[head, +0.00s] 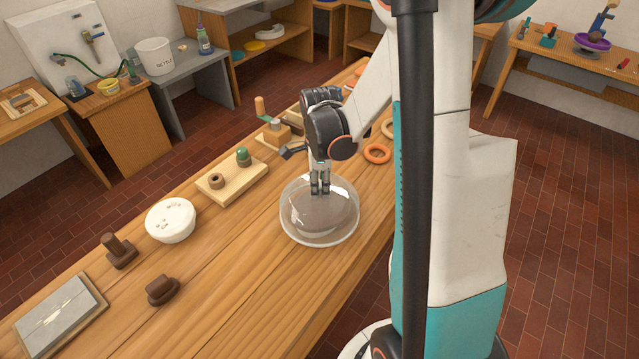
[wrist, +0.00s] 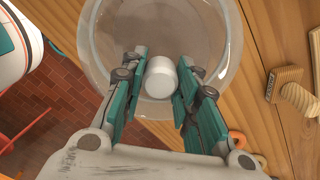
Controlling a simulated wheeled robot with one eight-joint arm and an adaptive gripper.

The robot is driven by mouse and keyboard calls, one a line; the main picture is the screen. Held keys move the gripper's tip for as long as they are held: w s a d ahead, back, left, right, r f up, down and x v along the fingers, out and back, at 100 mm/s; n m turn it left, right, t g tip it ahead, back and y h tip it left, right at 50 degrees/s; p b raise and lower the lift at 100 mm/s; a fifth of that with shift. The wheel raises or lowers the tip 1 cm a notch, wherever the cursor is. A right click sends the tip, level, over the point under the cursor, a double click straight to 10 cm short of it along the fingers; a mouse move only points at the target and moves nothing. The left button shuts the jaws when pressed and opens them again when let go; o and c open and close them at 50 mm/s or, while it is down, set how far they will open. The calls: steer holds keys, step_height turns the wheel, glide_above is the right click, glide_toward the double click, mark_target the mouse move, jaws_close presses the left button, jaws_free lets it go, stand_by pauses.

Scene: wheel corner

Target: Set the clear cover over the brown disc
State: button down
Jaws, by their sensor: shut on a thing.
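The clear cover (head: 347,232) is a see-through dome with a wide rim, at the right side of the bench in the head view. A greyish-brown disc (head: 318,210) shows through it, with a pale edge below. In the wrist view the cover (wrist: 93,45) surrounds the brownish round surface (wrist: 160,22). My gripper (head: 319,188) points down at the cover's top. In the wrist view its fingers (wrist: 161,68) are shut on the white knob (wrist: 161,80). I cannot tell whether the rim touches the surface below.
A wooden board with pegs (head: 232,182) and a white speckled bowl (head: 171,220) stand left of the cover. Dark brown pieces (head: 162,290) and a grey slab (head: 60,318) lie nearer the front. Orange rings (head: 377,153) lie behind the cover.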

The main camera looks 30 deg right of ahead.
steer(key=shift+f+b, duration=0.65)
steer(key=shift+f, duration=0.25)
steer(key=c, duration=1.2)
jaws_free()
steer(key=shift+o, duration=0.2)
steer(key=shift+r, duration=0.1)
